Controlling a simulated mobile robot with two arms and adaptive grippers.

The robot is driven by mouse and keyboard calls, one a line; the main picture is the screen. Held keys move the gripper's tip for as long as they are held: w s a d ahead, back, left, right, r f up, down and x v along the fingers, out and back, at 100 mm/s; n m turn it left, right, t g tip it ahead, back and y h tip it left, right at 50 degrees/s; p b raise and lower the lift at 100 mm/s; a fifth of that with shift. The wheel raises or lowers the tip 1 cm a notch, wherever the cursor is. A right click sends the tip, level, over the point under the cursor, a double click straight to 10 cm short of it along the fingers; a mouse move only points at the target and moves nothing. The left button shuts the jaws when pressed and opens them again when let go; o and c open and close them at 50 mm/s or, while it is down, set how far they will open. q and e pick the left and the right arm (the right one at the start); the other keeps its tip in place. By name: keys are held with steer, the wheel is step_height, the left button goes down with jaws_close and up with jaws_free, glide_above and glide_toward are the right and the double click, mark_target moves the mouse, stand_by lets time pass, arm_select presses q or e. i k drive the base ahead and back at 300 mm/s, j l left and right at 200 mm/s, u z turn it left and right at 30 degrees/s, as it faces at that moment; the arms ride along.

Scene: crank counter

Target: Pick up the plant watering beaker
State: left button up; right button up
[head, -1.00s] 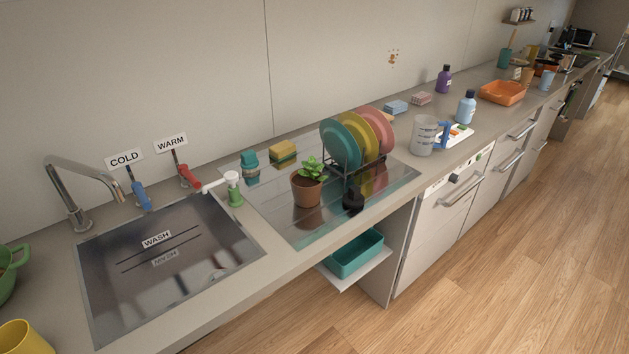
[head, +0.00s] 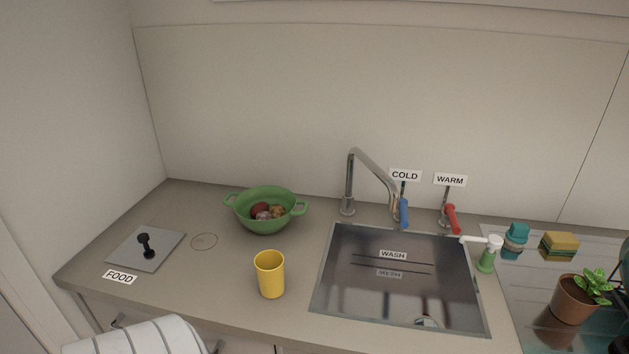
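The measuring beaker with the blue handle is out of the current head view. A yellow cup (head: 269,274) stands upright on the counter left of the sink. Neither of my grippers shows in the head view.
The sink (head: 398,275) has a tall faucet (head: 350,183), a blue cold lever (head: 403,212) and a red warm lever (head: 451,218) behind it. A green colander (head: 265,222) holds several round items. A grey FOOD lid (head: 146,256) lies at left. A soap dispenser (head: 487,259) stands right of the sink.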

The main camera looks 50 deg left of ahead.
mark_target(269, 263)
steer(key=u, duration=1.9)
